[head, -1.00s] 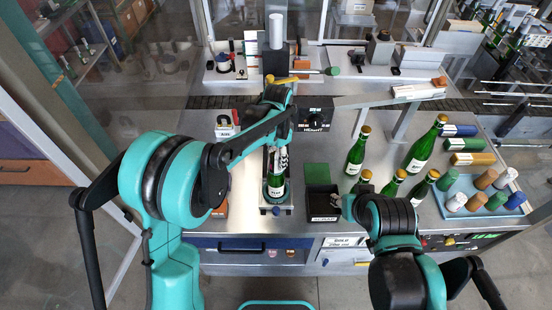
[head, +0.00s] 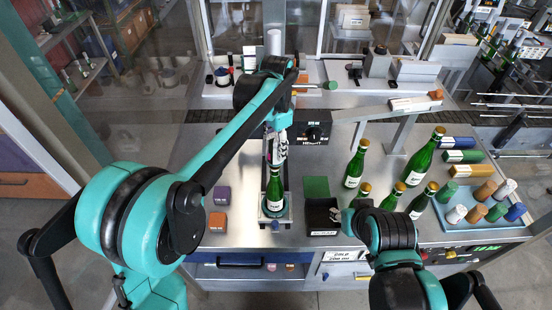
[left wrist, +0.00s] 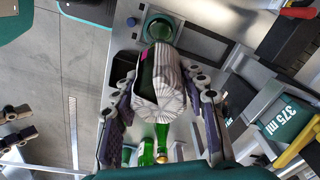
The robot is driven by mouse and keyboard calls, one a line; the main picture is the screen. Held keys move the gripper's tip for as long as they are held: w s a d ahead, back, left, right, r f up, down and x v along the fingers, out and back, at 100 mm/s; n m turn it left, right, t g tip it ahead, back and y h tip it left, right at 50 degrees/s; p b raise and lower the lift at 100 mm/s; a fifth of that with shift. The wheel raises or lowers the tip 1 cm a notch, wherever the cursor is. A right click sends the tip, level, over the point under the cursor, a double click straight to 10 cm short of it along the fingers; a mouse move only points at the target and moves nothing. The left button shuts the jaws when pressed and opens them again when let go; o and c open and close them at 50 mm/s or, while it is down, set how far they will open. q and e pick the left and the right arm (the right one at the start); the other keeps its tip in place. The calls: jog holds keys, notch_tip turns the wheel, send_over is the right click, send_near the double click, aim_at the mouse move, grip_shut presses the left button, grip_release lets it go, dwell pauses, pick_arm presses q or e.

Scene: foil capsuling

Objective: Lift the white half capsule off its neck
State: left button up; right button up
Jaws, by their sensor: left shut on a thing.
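A green bottle (head: 274,191) stands upright in a holder at the front middle of the bench. My left gripper (head: 278,147) is above its neck in the head view. In the left wrist view the fingers (left wrist: 160,100) are shut on the white half capsule (left wrist: 160,98), a pleated white shell with a dark open side.
The black bin (head: 321,228) is right of the bottle, with a green pad (head: 316,187) behind. Several green bottles (head: 355,165) stand farther right, near a blue tray (head: 457,219) of capsules.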

aim_at(276, 137)
pick_arm(q)
notch_tip(276, 137, up, 5)
jog(key=shift+f, duration=0.1)
jog(key=shift+r, duration=0.35)
jog(key=shift+f+b, duration=1.05)
jog(key=shift+f, duration=0.55)
